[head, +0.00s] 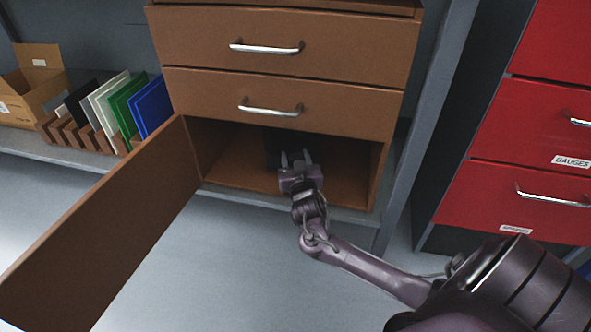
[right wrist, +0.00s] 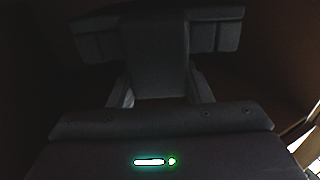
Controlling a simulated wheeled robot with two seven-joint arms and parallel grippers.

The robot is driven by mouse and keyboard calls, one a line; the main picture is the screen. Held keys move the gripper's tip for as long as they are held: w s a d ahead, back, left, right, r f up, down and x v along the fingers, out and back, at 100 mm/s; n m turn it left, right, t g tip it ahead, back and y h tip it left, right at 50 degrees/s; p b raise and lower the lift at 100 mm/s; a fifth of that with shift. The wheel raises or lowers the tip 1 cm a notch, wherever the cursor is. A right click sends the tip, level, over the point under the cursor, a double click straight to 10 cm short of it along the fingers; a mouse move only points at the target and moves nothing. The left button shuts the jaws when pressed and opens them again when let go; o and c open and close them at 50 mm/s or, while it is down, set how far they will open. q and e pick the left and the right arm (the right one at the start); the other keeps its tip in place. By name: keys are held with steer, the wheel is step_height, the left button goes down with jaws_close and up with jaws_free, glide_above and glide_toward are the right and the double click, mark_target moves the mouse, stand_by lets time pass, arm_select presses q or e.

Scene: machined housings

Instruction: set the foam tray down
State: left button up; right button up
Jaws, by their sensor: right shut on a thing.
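The foam tray (head: 273,152) is a dark, nearly black shape deep in the open lower compartment of the brown cabinet. My right gripper (head: 297,158) reaches into the compartment from the front and is shut on the tray. In the right wrist view, the tray (right wrist: 155,65) fills the space between the two fingers and has wider dark parts on both sides. The shade hides most of its outline. I cannot tell whether its underside touches the compartment floor (head: 235,172). My left gripper is out of view.
The brown cabinet door (head: 110,235) stands swung open at the left. Two closed drawers (head: 290,100) are above the compartment. A grey upright (head: 420,120) and a red drawer unit (head: 500,195) stand at the right. A rack (head: 75,135) with coloured panels is at the left.

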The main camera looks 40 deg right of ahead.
step_height(320, 180, down, 3)
steer(key=shift+f+b, duration=0.1)
steer(key=shift+b, duration=0.65)
steer(key=o, duration=1.1)
